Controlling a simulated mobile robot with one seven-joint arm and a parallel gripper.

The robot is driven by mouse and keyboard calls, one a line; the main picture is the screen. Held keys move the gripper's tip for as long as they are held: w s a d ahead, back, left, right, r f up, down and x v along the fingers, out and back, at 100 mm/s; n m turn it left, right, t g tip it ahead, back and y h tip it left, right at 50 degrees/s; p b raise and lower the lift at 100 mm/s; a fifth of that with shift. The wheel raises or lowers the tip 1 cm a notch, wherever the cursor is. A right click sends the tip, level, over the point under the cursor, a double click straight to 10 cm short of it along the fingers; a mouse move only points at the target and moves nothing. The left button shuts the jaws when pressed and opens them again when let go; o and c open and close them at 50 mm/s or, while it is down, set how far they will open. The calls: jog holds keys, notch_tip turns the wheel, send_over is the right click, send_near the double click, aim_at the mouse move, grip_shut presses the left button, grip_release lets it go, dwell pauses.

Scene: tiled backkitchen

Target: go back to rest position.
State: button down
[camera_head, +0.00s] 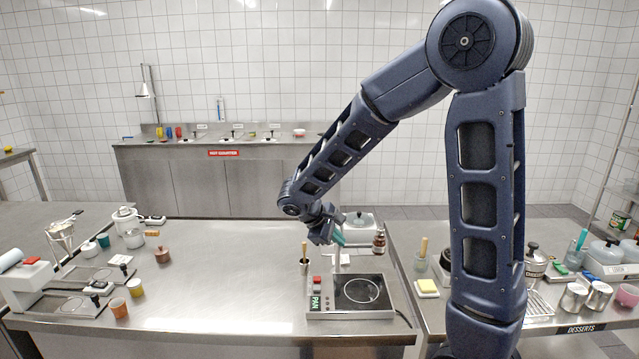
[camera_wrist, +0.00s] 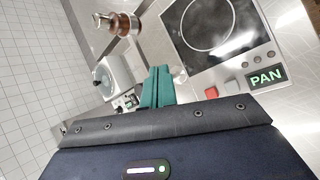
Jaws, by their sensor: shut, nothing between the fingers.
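My gripper (camera_head: 338,238) hangs at the end of my dark blue arm, above the steel counter (camera_head: 230,290) and just behind the hot plate (camera_head: 358,291). Its teal fingers are together and hold nothing. In the wrist view the shut fingers of my gripper (camera_wrist: 156,88) point toward the counter, beside the hot plate (camera_wrist: 215,25) with its PAN label. A brown bottle (camera_head: 378,242) stands close to the right of the fingers; the bottle also shows in the wrist view (camera_wrist: 122,24).
A wooden-handled utensil in a holder (camera_head: 304,262) stands left of the hot plate. Cups (camera_head: 119,307) and a white appliance (camera_head: 27,281) crowd the counter's left end. A dessert counter (camera_head: 570,322) with metal canisters (camera_head: 574,297) lies right. The counter's middle is clear.

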jog(key=s+d+r+m+y, duration=0.2)
jog(key=s+d+r+m, duration=0.2)
jog(key=d, duration=0.3)
jog(key=s+d+r+m+y, duration=0.2)
jog(key=s+d+r+m, duration=0.2)
jog(key=d, duration=0.4)
jog(key=s+d+r+m+t+y, duration=0.1)
jog(key=s+d+r+m+y, duration=0.1)
jog(key=s+d+r+m, duration=0.3)
jog(key=s+d, duration=0.2)
jog(key=shift+d+r+y, duration=0.3)
jog(key=shift+d+y, duration=0.05)
jog(key=shift+y, duration=0.05)
dwell(0.5)
